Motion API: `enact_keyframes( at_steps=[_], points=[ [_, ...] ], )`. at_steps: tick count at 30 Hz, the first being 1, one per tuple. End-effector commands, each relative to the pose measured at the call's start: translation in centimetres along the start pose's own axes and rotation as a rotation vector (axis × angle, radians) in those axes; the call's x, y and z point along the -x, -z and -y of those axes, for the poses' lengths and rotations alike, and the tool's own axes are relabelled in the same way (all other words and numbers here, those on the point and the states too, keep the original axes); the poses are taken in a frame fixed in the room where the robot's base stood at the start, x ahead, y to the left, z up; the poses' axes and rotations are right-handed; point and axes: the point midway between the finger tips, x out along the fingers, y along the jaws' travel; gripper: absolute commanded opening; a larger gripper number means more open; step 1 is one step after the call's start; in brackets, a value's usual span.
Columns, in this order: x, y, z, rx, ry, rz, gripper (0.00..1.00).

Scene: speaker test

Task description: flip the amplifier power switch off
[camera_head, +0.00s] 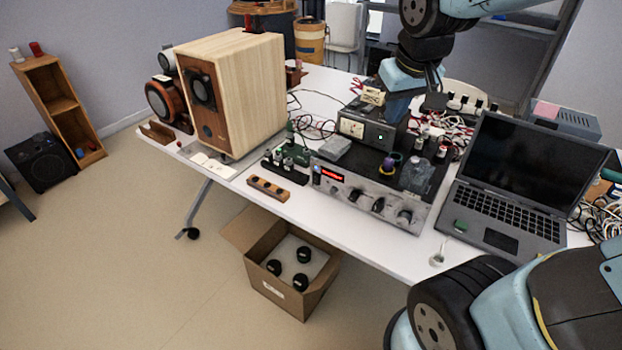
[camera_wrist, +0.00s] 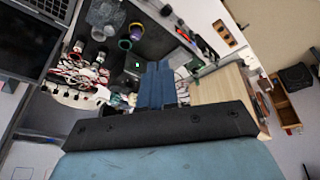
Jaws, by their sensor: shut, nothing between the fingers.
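The amplifier (camera_head: 365,196) is a wide silver-fronted unit at the table's front edge, with a lit red display (camera_head: 328,174) and several dark knobs. I cannot tell which control on its front is the power switch. A dark box with a lit meter (camera_head: 351,128) is on the amplifier's back part. My gripper (camera_head: 396,106) is behind and above this box, its tips partly hidden in the head view. In the wrist view, its blue fingers (camera_wrist: 160,68) are together and empty, apart from the amplifier's front.
A large wooden speaker (camera_head: 245,85) stands left of the amplifier and an open laptop (camera_head: 520,175) right. Jars and a glass (camera_head: 416,175) crowd the amplifier's top. Tangled wires lie behind. An open cardboard box (camera_head: 253,235) is on the floor in front.

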Motion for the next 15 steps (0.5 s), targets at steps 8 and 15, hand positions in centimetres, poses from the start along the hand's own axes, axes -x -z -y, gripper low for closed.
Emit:
enact_keyframes(
  at_steps=[8,15],
  points=[
    [-6.8,4.1,3.8,0.183,-0.01,0.085,0.0],
    [-12.9,6.4,8.1,0.353,-0.039,0.142,0.0]
  ],
)
